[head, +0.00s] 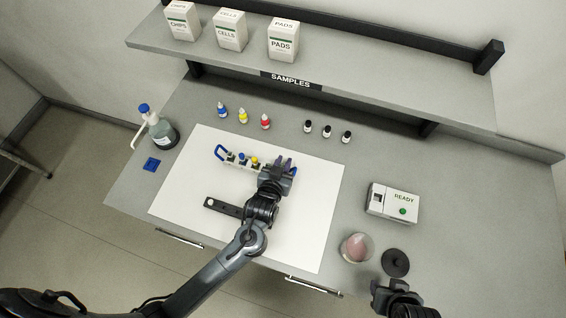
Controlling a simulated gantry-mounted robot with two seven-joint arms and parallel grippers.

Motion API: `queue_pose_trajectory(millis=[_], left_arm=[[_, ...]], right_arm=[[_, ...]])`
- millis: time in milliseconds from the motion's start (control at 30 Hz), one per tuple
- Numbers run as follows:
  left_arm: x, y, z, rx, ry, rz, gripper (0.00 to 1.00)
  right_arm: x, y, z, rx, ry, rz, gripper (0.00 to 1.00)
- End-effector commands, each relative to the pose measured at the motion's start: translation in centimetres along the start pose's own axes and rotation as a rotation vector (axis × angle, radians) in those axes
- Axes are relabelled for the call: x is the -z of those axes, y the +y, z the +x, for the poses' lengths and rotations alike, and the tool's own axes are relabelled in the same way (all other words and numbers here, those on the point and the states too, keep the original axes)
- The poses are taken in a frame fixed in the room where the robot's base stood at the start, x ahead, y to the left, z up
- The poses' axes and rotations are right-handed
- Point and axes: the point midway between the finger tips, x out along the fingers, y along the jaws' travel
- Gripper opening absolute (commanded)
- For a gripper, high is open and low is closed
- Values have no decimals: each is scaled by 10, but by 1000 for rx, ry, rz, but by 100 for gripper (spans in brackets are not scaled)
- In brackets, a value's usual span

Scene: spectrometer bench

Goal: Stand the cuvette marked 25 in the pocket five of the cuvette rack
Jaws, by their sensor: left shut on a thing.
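The cuvette rack (232,161) stands on the white mat, with a blue loop handle at its left end. Cuvettes with blue and yellow caps stand in its left and middle part. My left gripper (284,163) is over the right end of the rack and hides the pockets there. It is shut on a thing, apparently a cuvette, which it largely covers. I cannot read the number 25 on any cuvette, nor tell whether the held one is inside a pocket. My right gripper (385,290) is at the bottom right, away from the rack; its fingers are unclear.
The white mat (310,220) is clear right of my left arm. Dropper bottles (243,116) and small black-capped vials (327,131) stand behind it. A pump bottle (160,130) is left. A READY device (392,203), pink-filled dish (356,248) and black disc (395,262) are right.

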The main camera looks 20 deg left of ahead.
Motion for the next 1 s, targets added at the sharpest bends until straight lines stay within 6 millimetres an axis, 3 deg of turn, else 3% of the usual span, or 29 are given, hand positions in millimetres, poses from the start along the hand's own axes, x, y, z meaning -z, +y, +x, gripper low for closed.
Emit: queue_pose_trajectory(millis=[1000], left_arm=[[-7,0,3,0,0,0,4]], right_arm=[[0,-2,2,7,1,9,43]])
